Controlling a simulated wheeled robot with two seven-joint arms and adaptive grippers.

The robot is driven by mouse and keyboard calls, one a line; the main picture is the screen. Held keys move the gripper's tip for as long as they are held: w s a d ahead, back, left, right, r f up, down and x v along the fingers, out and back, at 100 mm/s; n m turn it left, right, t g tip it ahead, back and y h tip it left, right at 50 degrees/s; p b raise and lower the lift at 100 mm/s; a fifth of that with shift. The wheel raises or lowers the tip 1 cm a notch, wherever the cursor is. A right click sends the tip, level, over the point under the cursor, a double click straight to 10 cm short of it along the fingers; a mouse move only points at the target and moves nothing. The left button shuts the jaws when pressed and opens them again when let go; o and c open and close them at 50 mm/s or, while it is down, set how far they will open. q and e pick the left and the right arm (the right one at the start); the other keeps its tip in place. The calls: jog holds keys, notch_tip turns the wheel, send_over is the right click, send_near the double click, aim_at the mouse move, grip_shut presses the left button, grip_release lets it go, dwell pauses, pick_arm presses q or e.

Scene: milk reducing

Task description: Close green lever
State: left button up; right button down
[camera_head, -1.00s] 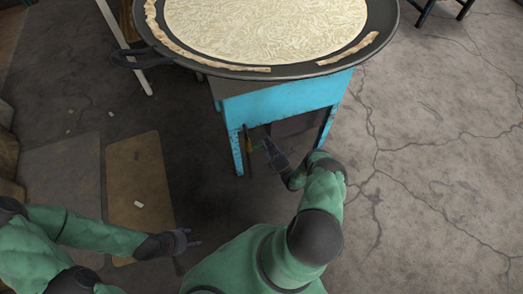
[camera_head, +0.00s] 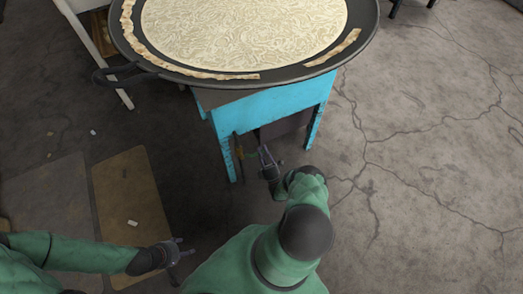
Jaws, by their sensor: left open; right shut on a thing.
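The green lever (camera_head: 250,154) is a small, dim strip under the blue stand, beside its front left leg; most of it is in shadow or covered by my gripper. My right gripper (camera_head: 264,155) reaches under the front of the stand and is shut on the lever's right end. My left gripper (camera_head: 179,247) is open and empty, low above the dark floor at the lower left, well apart from the stand.
A wide black pan (camera_head: 290,75) of pale, creamy milk sits on the blue stand (camera_head: 270,105), its rim overhanging the front. White legs (camera_head: 95,60) stand at the upper left. A tan board (camera_head: 135,195) lies on the floor. The cracked floor at the right (camera_head: 430,150) is clear.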

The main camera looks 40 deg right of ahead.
jog(key=c, duration=1)
grip_release()
jog(key=shift+v, duration=3.8)
jog(key=shift+a, duration=0.1)
